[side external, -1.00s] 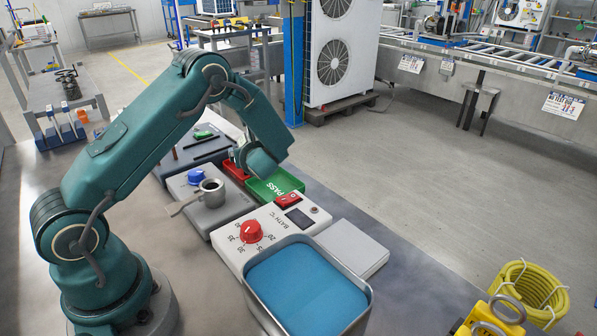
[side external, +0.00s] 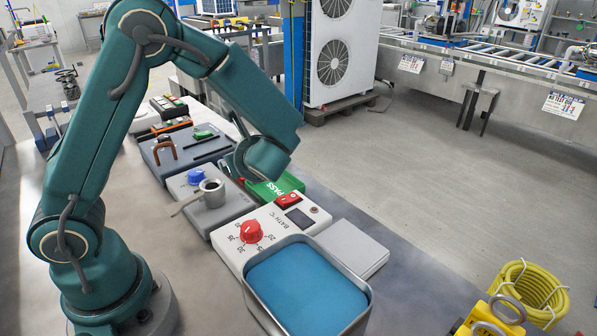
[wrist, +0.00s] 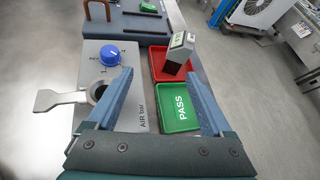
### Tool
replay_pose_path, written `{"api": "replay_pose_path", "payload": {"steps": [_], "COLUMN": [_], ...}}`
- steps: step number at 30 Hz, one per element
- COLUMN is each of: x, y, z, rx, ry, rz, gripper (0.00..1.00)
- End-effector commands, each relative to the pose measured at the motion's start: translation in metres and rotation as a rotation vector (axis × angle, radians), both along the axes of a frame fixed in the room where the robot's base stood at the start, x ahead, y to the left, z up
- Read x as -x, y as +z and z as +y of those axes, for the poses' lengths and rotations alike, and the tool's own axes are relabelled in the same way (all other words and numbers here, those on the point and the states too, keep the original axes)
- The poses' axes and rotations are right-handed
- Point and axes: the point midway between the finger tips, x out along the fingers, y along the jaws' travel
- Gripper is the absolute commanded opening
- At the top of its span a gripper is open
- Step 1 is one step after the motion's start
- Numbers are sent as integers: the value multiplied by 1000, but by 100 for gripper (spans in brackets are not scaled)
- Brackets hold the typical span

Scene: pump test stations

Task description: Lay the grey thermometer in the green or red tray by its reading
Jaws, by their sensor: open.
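The grey thermometer (wrist: 182,45), a light grey body with a small display and a dark lower part, rests tilted in the red tray (wrist: 158,73) in the wrist view. Its head reaches above the tray's far side. The green tray (wrist: 180,120), marked PASS, is empty and nearer me; it also shows in the side view (side external: 278,187). My gripper (wrist: 158,74) is open, with blue fingers wide apart and nothing between them. The thermometer is beyond the fingertips. In the side view my arm's end hides the thermometer and most of the red tray.
A grey air station with a blue knob (side external: 196,177) and a metal cup with a handle (side external: 211,192) stands left of the trays. The bath panel with a red knob (side external: 251,232) and the blue bath (side external: 305,290) are in front.

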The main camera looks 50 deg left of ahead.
Motion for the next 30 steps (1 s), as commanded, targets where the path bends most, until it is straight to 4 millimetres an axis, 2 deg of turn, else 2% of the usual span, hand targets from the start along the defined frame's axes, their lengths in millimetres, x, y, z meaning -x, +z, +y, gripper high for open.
{"api": "replay_pose_path", "payload": {"steps": [1, 5, 9, 13, 21, 25, 30], "x": [14, 49, 81, 103, 124, 126, 127], "y": [7, 14, 19, 24, 44, 52, 57], "z": [-1, -12, -36, -64, -125, -143, -151], "rx": [74, 285, 520, 749, 1210, 1350, 1420], "ry": [78, 291, 517, 728, 1104, 1210, 1263], "rz": [-65, -232, -414, -583, -871, -938, -965], "gripper": [85, 85, 85, 85, 85, 85, 85]}}
